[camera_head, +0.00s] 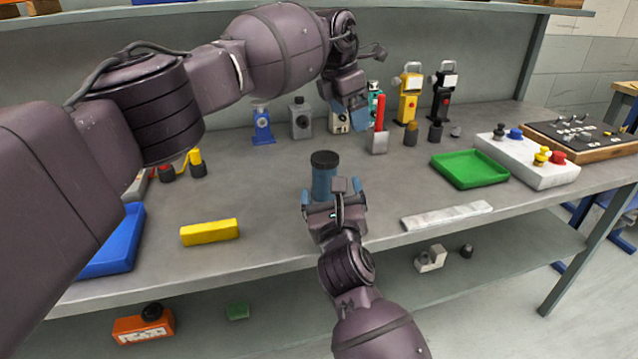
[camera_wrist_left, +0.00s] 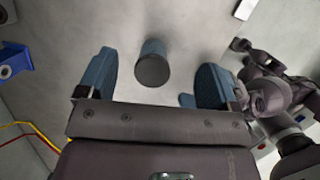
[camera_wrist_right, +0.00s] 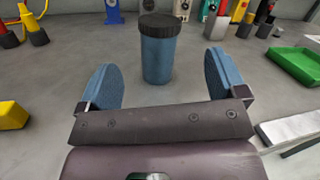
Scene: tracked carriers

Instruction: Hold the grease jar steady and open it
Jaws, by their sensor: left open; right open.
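The grease jar is a blue cylinder with a dark ribbed lid (camera_head: 324,159), upright on the grey bench. The jar (camera_wrist_right: 157,58) stands just beyond the open fingers of my right gripper (camera_wrist_right: 160,88). In the head view my right gripper (camera_head: 334,197) is low in front of the jar and hides part of its body. My left gripper (camera_head: 349,118) is open, raised above and behind the jar, pointing down. In the left wrist view the jar lid (camera_wrist_left: 152,71) lies ahead of the open left fingers (camera_wrist_left: 158,88). Neither gripper touches the lid; the lid is on.
A yellow block (camera_head: 210,232) and blue tray (camera_head: 113,245) lie left. A green tray (camera_head: 470,170), white bar (camera_head: 447,215) and a cup with a red tool (camera_head: 378,141) are right. Several devices stand along the back. The bench front edge is close to the right gripper.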

